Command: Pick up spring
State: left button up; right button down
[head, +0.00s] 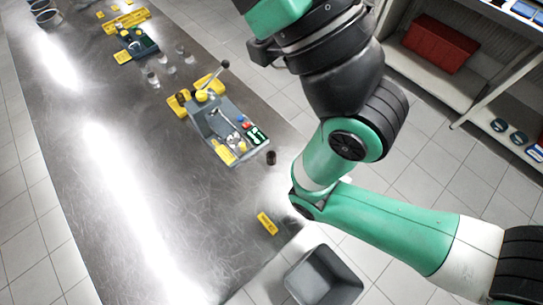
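A small dark cylindrical part (271,157) stands on the metal table near its right edge, beside a grey tray (213,143). Another dark round part (183,97) sits by the yellow holder at the tray's far end. Either may be the spring; both are too small to tell. My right arm crosses the right half of the head view, and its hand end is cut off at the top edge. My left arm does not show. Neither gripper is in view.
A yellow block (267,223) lies near the table's front corner, above a dark open bin (322,276) on the floor. Several small clear parts (170,68) and a green fixture (138,44) stand farther back. A red crate (440,45) sits on the right shelf.

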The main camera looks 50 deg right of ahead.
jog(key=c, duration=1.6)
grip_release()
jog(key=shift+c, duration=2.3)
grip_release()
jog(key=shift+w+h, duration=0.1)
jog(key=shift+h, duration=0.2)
